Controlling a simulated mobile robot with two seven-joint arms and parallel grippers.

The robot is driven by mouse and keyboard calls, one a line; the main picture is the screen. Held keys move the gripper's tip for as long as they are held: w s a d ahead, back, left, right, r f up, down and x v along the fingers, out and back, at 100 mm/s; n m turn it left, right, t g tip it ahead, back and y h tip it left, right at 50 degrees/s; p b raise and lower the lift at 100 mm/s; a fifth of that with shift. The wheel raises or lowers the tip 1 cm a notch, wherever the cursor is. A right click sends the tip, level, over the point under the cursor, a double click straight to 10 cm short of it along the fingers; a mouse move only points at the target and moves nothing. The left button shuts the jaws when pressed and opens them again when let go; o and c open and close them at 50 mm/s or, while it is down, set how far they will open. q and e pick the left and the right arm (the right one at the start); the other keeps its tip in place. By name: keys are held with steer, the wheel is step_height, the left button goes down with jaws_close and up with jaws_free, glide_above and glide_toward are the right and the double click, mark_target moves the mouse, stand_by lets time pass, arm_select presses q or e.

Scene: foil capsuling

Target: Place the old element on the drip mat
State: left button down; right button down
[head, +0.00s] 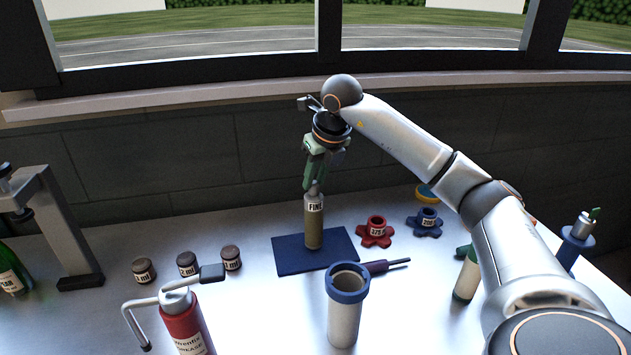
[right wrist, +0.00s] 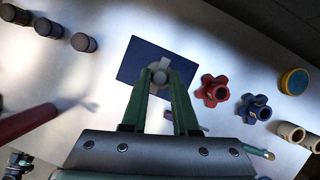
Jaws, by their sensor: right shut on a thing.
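The old element is a tan-brown cylinder (head: 314,232) with a white band reading "FINE". It stands upright over the dark blue drip mat (head: 288,262). In the right wrist view I look down on its top (right wrist: 159,77), with the mat (right wrist: 133,62) around it. My right gripper (head: 313,187), with green fingers, is shut on the narrow top of the element; it also shows in the right wrist view (right wrist: 160,84). The element's lower end appears at or just above the mat; I cannot tell whether it touches. My left gripper is out of view.
A white housing with a blue collar (head: 345,315) stands open in front of the mat, beside a purple-handled tool (head: 377,267). Red (head: 376,232) and blue (head: 425,223) star-shaped parts sit right. Several dark caps (head: 187,264) and a red bottle (head: 188,325) stand left.

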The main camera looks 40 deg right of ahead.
steer(key=shift+f, duration=0.55)
steer(key=c, duration=0.7)
jaws_free()
steer(key=shift+r, duration=0.25)
steer(key=v, duration=1.2)
steer(key=shift+f+p, duration=0.1)
steer(key=shift+p, duration=0.25)
